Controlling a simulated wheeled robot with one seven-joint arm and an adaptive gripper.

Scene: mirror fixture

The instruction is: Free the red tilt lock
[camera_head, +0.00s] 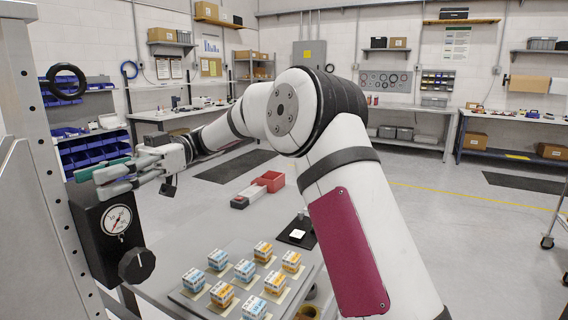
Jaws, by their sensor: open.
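My gripper (104,181) is at the left, in front of the upper part of a black box with a white dial gauge (117,219) and a black knob (137,265). Its pale fingers point left and are open, with nothing seen between them. A green strip (100,168) shows right behind the upper finger; I cannot tell whether it touches. I cannot make out a red tilt lock or a mirror fixture. The fingers hide part of the box's top.
A grey metal post (48,150) stands left of the box. Shelves and benches line the walls. The floor between is open.

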